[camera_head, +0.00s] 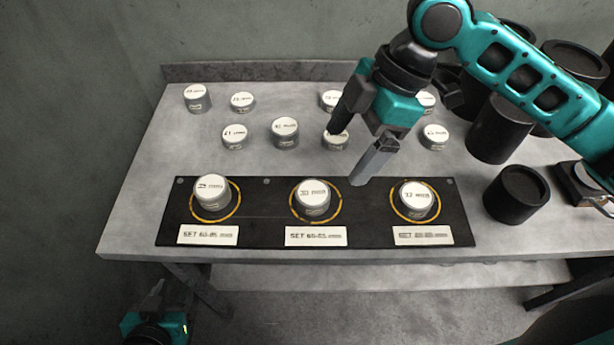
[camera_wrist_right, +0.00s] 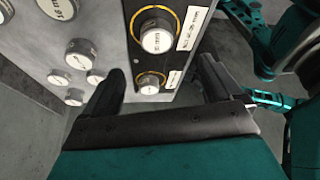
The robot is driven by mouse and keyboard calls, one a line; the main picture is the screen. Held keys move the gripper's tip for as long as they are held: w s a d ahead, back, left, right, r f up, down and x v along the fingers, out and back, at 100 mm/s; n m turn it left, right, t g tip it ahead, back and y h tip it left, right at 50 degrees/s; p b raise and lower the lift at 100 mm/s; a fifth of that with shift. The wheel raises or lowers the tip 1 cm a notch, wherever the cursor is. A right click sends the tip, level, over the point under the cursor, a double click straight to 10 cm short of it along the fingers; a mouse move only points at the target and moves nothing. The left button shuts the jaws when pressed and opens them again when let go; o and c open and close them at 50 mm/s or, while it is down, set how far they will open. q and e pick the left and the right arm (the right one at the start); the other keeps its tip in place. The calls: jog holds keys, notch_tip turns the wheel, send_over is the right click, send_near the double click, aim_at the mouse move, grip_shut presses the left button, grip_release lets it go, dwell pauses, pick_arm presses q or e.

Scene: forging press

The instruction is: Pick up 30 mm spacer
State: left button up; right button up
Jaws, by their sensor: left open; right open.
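Several grey cylindrical spacers with white labelled tops stand on the table. The label on the spacer (camera_head: 313,197) in the middle yellow ring seems to read 30, but the small print is hard to make out. It stands upright on the black board (camera_head: 265,212). My right gripper (camera_head: 357,142) is open and empty, above the table just behind the board, up and right of that spacer in the head view. In the right wrist view, its open fingers (camera_wrist_right: 160,76) frame part of the board. My left gripper (camera_head: 156,304) is open at the bottom left, below the table's front edge.
Two more spacers stand in the left ring (camera_head: 212,192) and right ring (camera_head: 416,198). Loose spacers, such as one at the centre (camera_head: 285,132), stand behind the board. My right gripper partly hides some. Black cylinders (camera_head: 516,193) stand at the right. A wall closes the back.

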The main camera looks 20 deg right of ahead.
jog(key=b, duration=0.1)
send_near(314, 192)
jog(key=x, duration=0.3)
jog(key=shift+s+d, duration=0.15)
jog(key=shift+s, duration=0.05)
jog(key=shift+b+x, duration=0.3)
jog(key=shift+x, duration=2.8)
jog(key=shift+w, duration=0.2)
jog(key=shift+r, duration=0.1)
jog(key=c, duration=1.7)
jog(key=shift+r, duration=0.15)
